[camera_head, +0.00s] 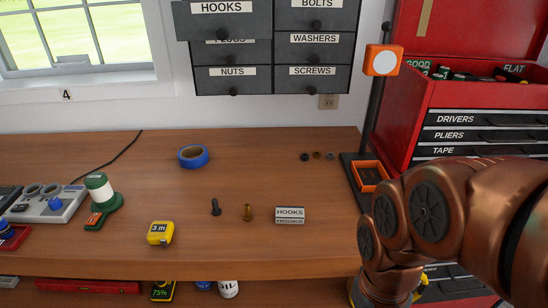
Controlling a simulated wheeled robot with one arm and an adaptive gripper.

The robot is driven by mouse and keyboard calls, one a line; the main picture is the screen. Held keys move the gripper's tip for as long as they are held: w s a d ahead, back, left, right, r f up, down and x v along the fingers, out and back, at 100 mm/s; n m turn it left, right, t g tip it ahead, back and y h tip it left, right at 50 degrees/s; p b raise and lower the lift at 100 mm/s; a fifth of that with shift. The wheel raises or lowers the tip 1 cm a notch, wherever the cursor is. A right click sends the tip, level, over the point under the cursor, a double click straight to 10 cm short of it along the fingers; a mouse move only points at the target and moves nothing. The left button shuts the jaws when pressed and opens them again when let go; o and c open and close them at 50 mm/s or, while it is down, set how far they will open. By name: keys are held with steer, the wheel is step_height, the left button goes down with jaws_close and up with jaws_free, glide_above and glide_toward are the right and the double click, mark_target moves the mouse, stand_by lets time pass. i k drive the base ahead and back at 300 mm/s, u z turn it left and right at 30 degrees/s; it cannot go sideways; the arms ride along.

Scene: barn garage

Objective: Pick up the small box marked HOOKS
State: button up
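A small box marked HOOKS (290,221) sits on the wooden workbench (240,245), near the front edge and right of the middle. It is pale and grey, with the word HOOKS showing twice. My copper-coloured arm comes in from the right and bends down beside the bench's right end. The gripper at its end cannot be made out. The small box stands apart from my arm, with nothing in front of it. A grey drawer marked HOOKS (222,26) in the wall cabinet is pulled out.
A dark bolt (215,207) and a brass bolt (248,212) stand left of the box. A yellow tape measure (160,233) and a blue tape roll (193,156) lie farther left. An orange-topped post (383,60) and a red tool chest (470,120) stand at right.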

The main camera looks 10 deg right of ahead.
mark_target(283, 215)
steer(key=z, duration=0.7)
steer(key=k, duration=0.6)
steer(key=u, duration=1.3)
steer(key=i, duration=0.5)
